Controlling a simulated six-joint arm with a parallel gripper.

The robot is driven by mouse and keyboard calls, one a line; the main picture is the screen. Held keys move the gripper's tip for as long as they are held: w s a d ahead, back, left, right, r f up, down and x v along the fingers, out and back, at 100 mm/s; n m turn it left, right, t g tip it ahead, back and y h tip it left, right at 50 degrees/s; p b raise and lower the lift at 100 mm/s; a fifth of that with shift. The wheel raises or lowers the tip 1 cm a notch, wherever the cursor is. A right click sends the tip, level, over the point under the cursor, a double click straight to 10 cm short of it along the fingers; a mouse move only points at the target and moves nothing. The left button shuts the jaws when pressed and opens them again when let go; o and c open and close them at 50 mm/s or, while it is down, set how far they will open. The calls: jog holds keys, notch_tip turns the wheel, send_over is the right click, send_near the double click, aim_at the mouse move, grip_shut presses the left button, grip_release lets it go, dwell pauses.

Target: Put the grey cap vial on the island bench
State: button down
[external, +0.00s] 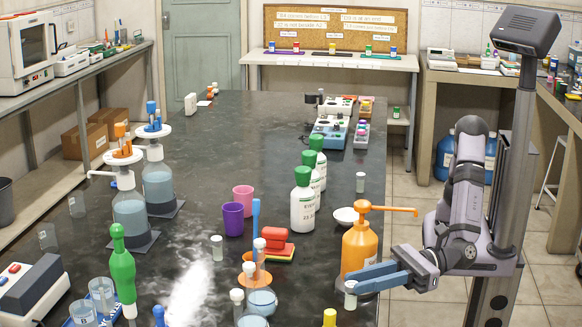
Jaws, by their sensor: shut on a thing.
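My gripper (356,280) is at the lower right, over the right edge of the dark island bench (235,150). Its blue fingers are shut on a small clear vial with a pale, greyish cap (350,296). The vial hangs upright at the fingertips, just in front of the orange pump bottle. I cannot tell whether its base touches the bench. Similar small vials with pale caps stand on the bench, one at the middle left (217,248) and one near the right edge (360,183).
The orange pump bottle (360,250) stands close behind my gripper, its spout reaching right. White bottles with green caps (303,205), a white dish (345,216) and a red block (281,243) are nearby. The front holds several beakers and vials. The bench's middle back is clear.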

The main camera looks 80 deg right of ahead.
aim_at(354, 298)
jog(key=shift+x, duration=1.2)
jog(key=shift+s+f+p, duration=0.1)
jog(key=shift+f+p, duration=0.2)
jog(key=shift+f, duration=1.4)
jog(key=shift+f, duration=0.2)
jog(key=c, duration=1.5)
grip_release()
jog(key=shift+r, duration=0.1)
